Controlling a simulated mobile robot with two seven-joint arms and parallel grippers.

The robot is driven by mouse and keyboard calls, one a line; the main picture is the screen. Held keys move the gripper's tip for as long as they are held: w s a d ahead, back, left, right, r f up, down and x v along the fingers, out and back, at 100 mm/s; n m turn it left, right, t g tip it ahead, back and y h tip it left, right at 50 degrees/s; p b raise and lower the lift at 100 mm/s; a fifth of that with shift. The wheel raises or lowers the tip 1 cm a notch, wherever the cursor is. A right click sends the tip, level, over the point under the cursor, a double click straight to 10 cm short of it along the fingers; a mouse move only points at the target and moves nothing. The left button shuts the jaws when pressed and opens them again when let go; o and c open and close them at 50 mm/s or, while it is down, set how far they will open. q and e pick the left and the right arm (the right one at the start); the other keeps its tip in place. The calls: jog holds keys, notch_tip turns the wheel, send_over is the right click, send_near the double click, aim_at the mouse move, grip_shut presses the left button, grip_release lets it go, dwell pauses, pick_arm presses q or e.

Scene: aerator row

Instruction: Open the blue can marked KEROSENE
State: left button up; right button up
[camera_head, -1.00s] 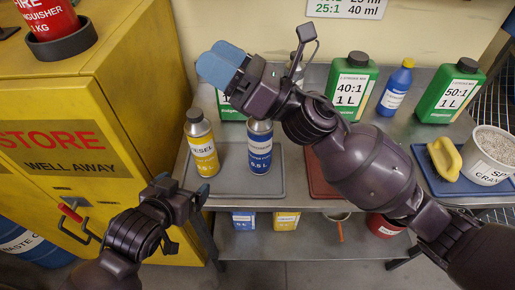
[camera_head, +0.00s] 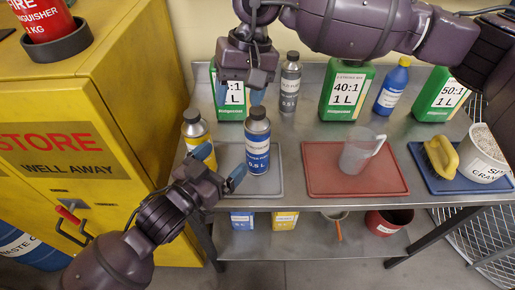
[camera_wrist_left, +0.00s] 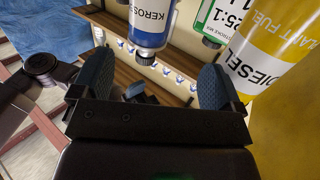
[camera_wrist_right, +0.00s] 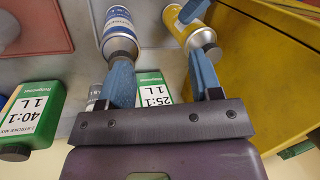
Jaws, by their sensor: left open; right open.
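The blue can marked KEROSENE (camera_head: 258,160) stands upright on the grey mat, its dark cap (camera_head: 258,113) on. In the left wrist view its lettered side (camera_wrist_left: 151,22) shows beyond the fingers. My left gripper (camera_head: 220,167) is open and empty, low at the can's front left, fingers toward its body and apart from it. My right gripper (camera_head: 240,95) is open and points down near the cap, slightly to its left. In the right wrist view the blue can (camera_wrist_right: 118,35) appears beyond the left finger, which partly covers its cap; I cannot tell whether they touch.
A yellow DIESEL can (camera_head: 198,135) stands close left of the blue can. Green containers (camera_head: 347,92), a grey bottle (camera_head: 289,85) and a blue bottle (camera_head: 393,88) line the back. A clear jug (camera_head: 361,150) stands on the red mat (camera_head: 320,180). A yellow cabinet (camera_head: 110,90) bounds the left.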

aim_at(250, 138)
jog(key=w+d, duration=0.1)
jog(key=w+d+r+t+h, duration=0.1)
jog(key=w+d+r+n+h, duration=0.1)
jog(key=shift+d+t, duration=0.1)
jog(key=shift+t, duration=0.2)
jog(key=shift+w+d+h, duration=0.1)
jog(key=shift+h, duration=0.2)
pick_arm(q)
jog(key=shift+m+h, duration=0.3)
jog(key=shift+h, duration=0.2)
jog(key=x, duration=1.1)
jog(key=shift+s+d+r, duration=0.1)
jog(key=shift+d+r, duration=0.15)
jog(key=shift+d, duration=0.25)
